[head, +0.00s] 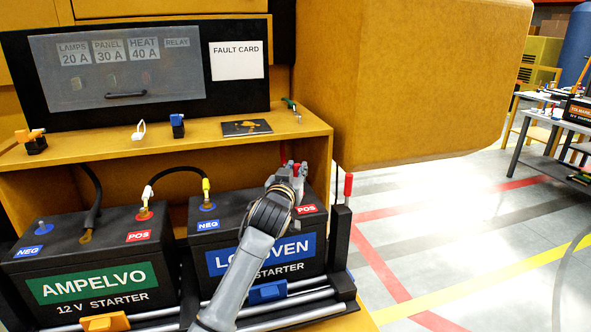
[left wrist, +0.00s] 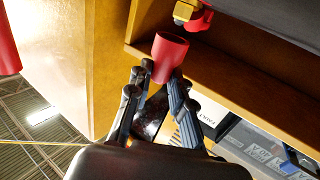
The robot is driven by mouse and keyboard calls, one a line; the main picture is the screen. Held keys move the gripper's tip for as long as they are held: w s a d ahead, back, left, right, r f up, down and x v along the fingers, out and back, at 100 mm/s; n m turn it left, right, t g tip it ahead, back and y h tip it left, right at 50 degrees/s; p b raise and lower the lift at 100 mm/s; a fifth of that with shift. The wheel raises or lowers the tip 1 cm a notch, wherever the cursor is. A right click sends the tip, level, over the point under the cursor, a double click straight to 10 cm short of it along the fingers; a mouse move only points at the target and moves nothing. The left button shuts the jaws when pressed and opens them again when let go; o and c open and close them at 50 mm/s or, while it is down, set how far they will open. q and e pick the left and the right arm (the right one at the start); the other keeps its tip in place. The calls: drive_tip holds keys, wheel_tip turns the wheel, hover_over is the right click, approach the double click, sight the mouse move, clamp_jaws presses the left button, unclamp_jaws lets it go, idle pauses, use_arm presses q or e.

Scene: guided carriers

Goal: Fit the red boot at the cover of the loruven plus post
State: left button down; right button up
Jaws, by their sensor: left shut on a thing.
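The blue-labelled LORUVEN battery (head: 222,262) sits right of the AMPELVO battery (head: 95,287). My left gripper (head: 287,172) is over its right side, near the red POS tag (head: 307,209). In the left wrist view, my left gripper (left wrist: 158,80) is shut on the red boot (left wrist: 170,55), a short open tube standing out beyond the fingertips. A brass and red fitting (left wrist: 192,14), seemingly the plus post with its cover, shows just beyond the boot, with a gap between them. In the head view the arm and gripper hide the post. My right gripper is not in view.
A wooden shelf (head: 200,143) runs above the batteries, with small clips and a dark card on it. A black cable joins the AMPELVO plus post to the LORUVEN minus post (head: 207,205). A red-topped upright (head: 348,186) stands right of the battery.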

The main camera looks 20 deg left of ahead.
use_arm(q)
drive_tip(key=shift+f+b, duration=0.9)
drive_tip(key=shift+f, duration=0.75)
drive_tip(key=c, duration=1.1)
unclamp_jaws()
drive_tip(key=shift+s, duration=0.1)
drive_tip(key=s, duration=0.8)
drive_tip(key=s+d, duration=0.1)
drive_tip(key=s, duration=0.3)
drive_tip(key=shift+w, duration=0.1)
